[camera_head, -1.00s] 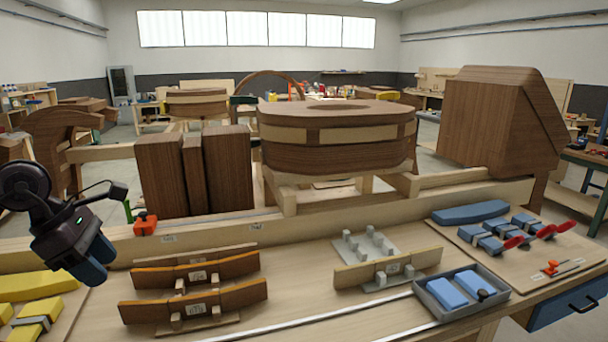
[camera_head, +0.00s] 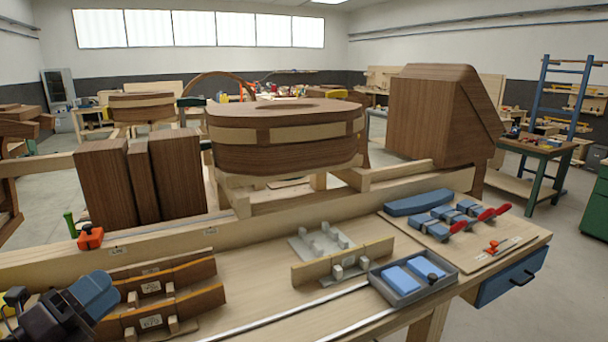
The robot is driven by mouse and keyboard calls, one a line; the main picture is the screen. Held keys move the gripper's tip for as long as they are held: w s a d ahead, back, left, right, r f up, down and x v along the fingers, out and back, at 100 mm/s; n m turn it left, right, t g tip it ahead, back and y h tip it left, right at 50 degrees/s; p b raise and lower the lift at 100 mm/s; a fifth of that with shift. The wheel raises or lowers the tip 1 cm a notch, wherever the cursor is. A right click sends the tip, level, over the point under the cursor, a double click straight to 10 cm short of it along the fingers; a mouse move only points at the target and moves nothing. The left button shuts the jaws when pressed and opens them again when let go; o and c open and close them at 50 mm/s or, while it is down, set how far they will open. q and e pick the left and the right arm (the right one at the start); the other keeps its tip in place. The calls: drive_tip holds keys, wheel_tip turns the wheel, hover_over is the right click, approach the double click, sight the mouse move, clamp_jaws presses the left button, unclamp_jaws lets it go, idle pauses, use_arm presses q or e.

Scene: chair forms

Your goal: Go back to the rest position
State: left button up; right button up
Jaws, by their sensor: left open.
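My left gripper (camera_head: 96,297) shows at the lower left in the head view, dark with blue fingers. It is open and I see nothing in it. It is in front of the curved wooden pieces (camera_head: 195,301) on the bench and hides part of their left ends. My right gripper is not in view.
The workbench (camera_head: 250,270) holds a light wooden piece (camera_head: 312,272), a grey tray (camera_head: 405,296) with blue blocks and a board with blue and red clamps (camera_head: 452,218). Dark wooden blocks (camera_head: 105,185) and a large wooden form (camera_head: 285,140) stand behind.

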use_arm(q)
drive_tip(key=s+a+f+n+g+y, duration=0.2)
drive_tip(key=s+f+n+y, duration=0.1)
drive_tip(key=f+n+y, duration=0.55)
drive_tip(key=s+a+f+n+g+y, duration=0.25)
drive_tip(key=f+n+y, duration=0.3)
drive_tip(key=n, duration=0.65)
drive_tip(key=s+d+f+n+g+h, duration=0.4)
drive_tip(key=s+d+f+n+g, duration=0.55)
drive_tip(key=s, duration=0.55)
drive_tip(key=w+f+m+t+b, duration=0.1)
drive_tip(key=w+f+t+b, duration=0.2)
drive_tip(key=f, duration=0.8)
drive_tip(key=w+f+m+t+b, duration=0.1)
drive_tip(key=w+f+t+b, duration=0.3)
drive_tip(key=f+b, duration=0.3)
wheel_tip(320, 180, down, 5)
drive_tip(key=shift+d+f+m, duration=0.1)
drive_tip(key=shift+d+m, duration=0.2)
drive_tip(key=shift+d, duration=0.1)
